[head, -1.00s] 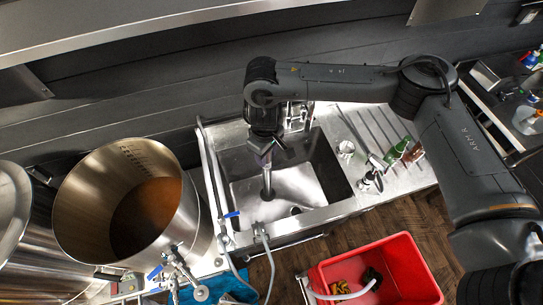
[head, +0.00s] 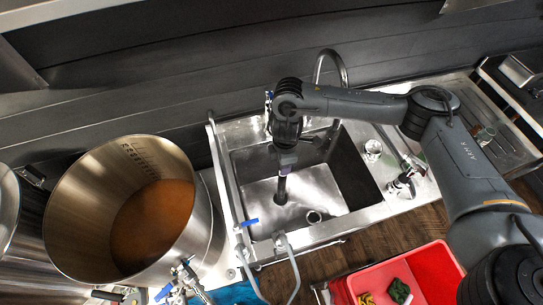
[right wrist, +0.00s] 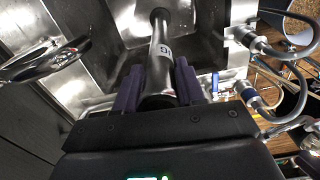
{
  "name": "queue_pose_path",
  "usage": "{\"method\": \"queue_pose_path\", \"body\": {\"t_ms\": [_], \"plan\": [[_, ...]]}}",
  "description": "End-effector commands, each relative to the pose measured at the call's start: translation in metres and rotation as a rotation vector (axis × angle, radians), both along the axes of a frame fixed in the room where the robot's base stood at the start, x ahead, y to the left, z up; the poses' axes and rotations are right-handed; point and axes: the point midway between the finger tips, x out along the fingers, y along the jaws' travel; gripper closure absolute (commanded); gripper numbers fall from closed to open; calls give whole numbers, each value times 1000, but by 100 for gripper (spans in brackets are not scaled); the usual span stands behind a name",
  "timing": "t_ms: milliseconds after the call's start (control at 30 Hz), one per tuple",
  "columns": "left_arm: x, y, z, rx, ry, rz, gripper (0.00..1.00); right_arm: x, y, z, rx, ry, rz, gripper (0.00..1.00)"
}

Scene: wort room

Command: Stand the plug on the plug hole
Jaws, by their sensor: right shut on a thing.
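The plug (head: 282,189) is a long dark metal tube with a wider end. My right gripper (head: 286,165) is shut on its upper part and holds it upright over the sink basin (head: 345,190). The plug hole (head: 314,215) is a round ring in the basin floor, to the right of and nearer than the plug's lower end. The plug is apart from the hole; whether it touches the floor I cannot tell. My left gripper is not in view.
A curved tap (head: 331,55) rises behind the basin. A large steel kettle (head: 75,215) with brown liquid stands at left. Hoses and blue-handled valves (head: 247,224) run along the basin's near left rim. A red tub (head: 425,270) stands in front at right.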

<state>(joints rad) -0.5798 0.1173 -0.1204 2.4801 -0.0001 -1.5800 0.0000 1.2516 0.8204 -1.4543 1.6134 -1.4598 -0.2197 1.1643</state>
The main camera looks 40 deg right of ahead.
Motion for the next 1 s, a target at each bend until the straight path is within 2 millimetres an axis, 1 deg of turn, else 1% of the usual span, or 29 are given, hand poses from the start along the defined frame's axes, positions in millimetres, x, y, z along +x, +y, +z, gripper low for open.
{"method": "queue_pose_path", "body": {"t_ms": [33,100,167,200,300,400,533,700,800,1000], "plan": [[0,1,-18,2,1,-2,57,-8,-9,-27,1,5,25,100],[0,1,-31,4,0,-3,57,-18,-20,-50,0,5,63,100],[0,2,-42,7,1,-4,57,-27,-32,-70,-1,6,90,100],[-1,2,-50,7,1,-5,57,-34,-40,-84,0,7,105,100],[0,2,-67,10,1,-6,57,-50,-63,-113,-3,6,134,100],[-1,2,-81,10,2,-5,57,-65,-84,-136,-2,4,153,100],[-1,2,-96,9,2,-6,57,-82,-109,-158,-3,3,169,100],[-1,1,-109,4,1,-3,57,-97,-133,-174,-3,1,184,100],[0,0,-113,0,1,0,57,-102,-142,-179,-1,-1,190,100],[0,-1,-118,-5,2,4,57,-108,-150,-184,-1,-2,198,100]]}}
